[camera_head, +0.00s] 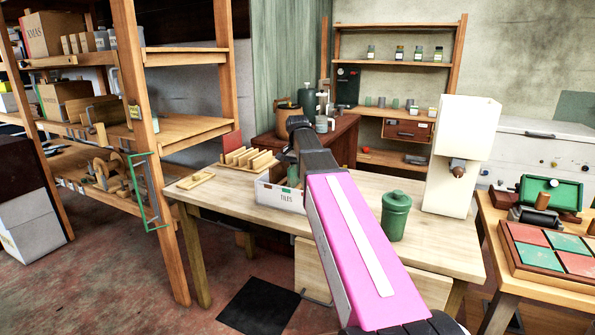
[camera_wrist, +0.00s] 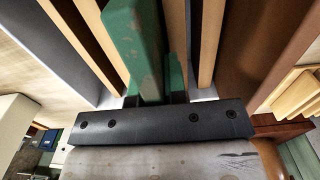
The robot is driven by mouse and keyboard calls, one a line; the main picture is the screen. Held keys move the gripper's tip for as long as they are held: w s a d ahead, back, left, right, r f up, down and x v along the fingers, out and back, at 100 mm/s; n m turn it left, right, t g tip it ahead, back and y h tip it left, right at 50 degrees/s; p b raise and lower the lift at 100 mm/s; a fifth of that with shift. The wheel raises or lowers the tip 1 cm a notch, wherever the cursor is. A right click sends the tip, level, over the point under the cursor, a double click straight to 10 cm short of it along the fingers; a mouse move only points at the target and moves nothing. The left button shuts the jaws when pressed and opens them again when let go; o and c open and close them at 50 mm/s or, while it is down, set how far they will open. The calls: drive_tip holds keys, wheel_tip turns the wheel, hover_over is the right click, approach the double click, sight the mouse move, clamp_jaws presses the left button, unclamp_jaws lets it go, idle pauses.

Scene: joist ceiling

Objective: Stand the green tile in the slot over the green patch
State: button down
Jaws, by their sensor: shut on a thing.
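The green tile (camera_wrist: 138,45) stands on edge between pale wooden strips in the wrist view. My gripper (camera_wrist: 155,88) is shut on it. In the head view a bit of green (camera_head: 293,174) shows inside the white box marked TILES (camera_head: 281,195), beside my arm, which hides most of the gripper. A wooden rack with upright slats (camera_head: 250,158) stands behind the box, to its left. A red tile (camera_head: 231,144) stands at the rack's back left. I cannot make out a green patch at the slots.
A flat wooden tray (camera_head: 195,181) lies at the table's left end. A lidded green canister (camera_head: 395,215) and a tall white dispenser (camera_head: 462,155) stand to the right. Bare table top (camera_head: 230,196) lies left of the box. The rack's slats also show at the wrist view's right (camera_wrist: 298,92).

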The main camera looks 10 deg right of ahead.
drive_tip(key=shift+f, duration=0.35)
idle(0.6)
drive_tip(key=c, duration=1.1)
unclamp_jaws()
wheel_tip(320, 180, up, 11)
drive_tip(key=shift+f, duration=0.1)
